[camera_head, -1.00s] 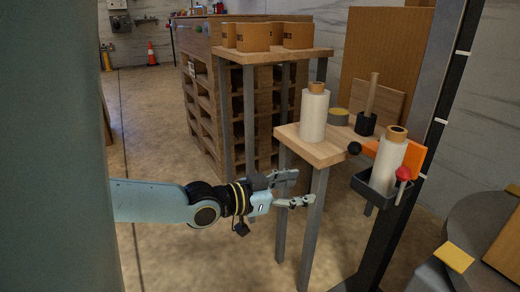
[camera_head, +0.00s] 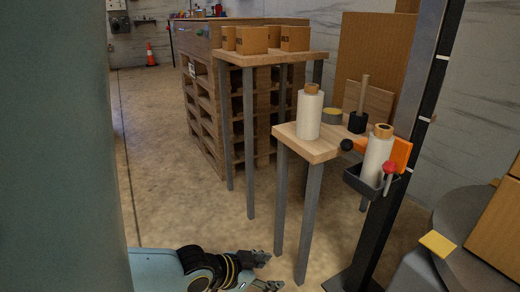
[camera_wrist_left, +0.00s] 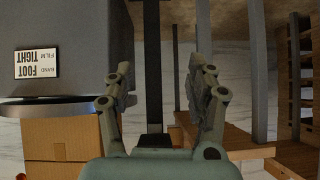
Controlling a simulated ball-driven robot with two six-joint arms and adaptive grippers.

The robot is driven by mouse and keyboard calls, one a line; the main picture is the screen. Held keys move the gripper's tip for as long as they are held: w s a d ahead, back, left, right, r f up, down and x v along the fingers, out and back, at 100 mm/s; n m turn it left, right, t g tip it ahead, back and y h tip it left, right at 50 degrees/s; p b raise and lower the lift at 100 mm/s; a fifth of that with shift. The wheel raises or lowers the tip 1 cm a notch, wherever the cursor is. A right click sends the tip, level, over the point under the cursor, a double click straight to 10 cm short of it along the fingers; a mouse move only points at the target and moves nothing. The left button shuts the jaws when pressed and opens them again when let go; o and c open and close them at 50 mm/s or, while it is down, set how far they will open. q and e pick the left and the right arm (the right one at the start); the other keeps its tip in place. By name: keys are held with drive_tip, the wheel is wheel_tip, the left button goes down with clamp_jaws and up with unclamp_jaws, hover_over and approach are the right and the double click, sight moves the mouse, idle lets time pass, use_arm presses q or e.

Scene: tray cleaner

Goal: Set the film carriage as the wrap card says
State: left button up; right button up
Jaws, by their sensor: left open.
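The film carriage shows in the head view as a black tray (camera_head: 358,183) on a dark mast (camera_head: 424,120) with white marks. It holds an upright white film roll (camera_head: 376,160), with an orange plate (camera_head: 401,154) behind, a red knob (camera_head: 390,167) and a black knob (camera_head: 346,145). In the left wrist view a card (camera_wrist_left: 36,63), upside down, reads "BAND FILM" and "FOOT TIGHT" on a dark grey face. My left gripper (camera_head: 267,271) is open and empty, low before the small table; its spread fingers also show in the left wrist view (camera_wrist_left: 162,85). The right gripper is not in view.
The small wooden table (camera_head: 318,148) bears another film roll (camera_head: 308,113), a tape roll (camera_head: 332,116) and a black holder (camera_head: 357,123). A taller table (camera_head: 270,57) bears cardboard boxes. A yellow pad (camera_head: 437,244) lies at lower right.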

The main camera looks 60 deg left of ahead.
use_arm(q)
drive_tip(key=shift+g, duration=0.7)
drive_tip(key=s+f, duration=0.1)
drive_tip(key=s+d+f, duration=0.2)
drive_tip(key=shift+s+d+f, duration=0.25)
drive_tip(key=shift+s, duration=0.1)
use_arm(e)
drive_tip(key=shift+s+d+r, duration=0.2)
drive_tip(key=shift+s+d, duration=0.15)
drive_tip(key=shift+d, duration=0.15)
